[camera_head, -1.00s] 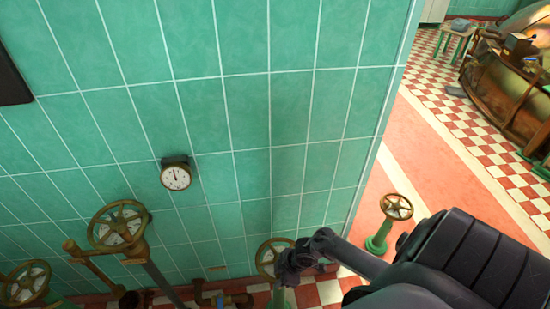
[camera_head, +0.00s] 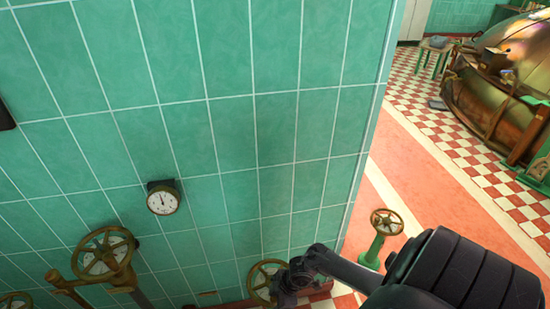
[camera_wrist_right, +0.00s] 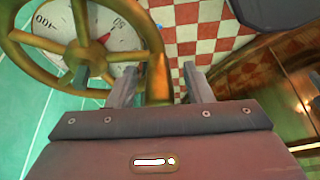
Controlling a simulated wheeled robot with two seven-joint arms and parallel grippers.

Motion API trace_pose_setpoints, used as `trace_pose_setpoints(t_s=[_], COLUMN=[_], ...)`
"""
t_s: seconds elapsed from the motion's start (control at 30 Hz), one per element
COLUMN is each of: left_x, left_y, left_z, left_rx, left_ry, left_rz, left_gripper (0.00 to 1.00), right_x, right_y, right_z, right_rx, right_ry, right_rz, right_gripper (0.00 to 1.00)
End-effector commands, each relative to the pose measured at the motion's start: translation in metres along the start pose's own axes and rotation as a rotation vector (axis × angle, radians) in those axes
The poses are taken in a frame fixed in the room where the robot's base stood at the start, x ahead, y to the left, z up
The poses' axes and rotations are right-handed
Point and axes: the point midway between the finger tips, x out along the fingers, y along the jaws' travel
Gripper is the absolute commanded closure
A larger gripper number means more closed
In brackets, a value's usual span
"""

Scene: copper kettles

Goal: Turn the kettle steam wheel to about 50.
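A brass spoked wheel (camera_head: 263,281) sits low against the tiled wall in the head view, left of my right gripper (camera_head: 290,279). In the right wrist view a brass wheel (camera_wrist_right: 28,48) fills the upper left, in front of a white dial (camera_wrist_right: 122,42) with 50 and 100 on it, seen upside down. My right gripper (camera_wrist_right: 160,88) is open, one finger on each side of the wheel's rim. Contact with the rim cannot be told. My left gripper is not in view.
A round gauge (camera_head: 163,198) is on the green tiled wall (camera_head: 230,130). Another brass wheel (camera_head: 103,253) on pipes stands at the left. A wheel on a green post (camera_head: 386,222) stands right of the wall's edge. A large copper vessel (camera_head: 490,100) is at the far right.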

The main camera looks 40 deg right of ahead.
Motion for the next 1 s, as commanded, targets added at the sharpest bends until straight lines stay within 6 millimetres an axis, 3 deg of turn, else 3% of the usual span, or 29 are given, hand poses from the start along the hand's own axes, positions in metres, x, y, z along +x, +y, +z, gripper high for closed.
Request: trace_pose_setpoints(t_s=[0.27,0.7,1.0], left_x=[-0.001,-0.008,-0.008], left_y=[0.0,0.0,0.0], left_z=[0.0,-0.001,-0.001], left_rx=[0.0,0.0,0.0], left_ry=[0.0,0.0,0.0], left_rz=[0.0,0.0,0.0], left_gripper=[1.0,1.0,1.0], right_x=[-0.005,-0.07,-0.079], right_y=[0.001,0.001,0.0], right_z=[-0.001,0.001,0.0], right_rx=[-0.001,-0.002,0.0], right_ry=[0.001,0.0,0.001], right_rz=[0.003,0.002,0.001], right_gripper=[0.54,0.54,0.54])
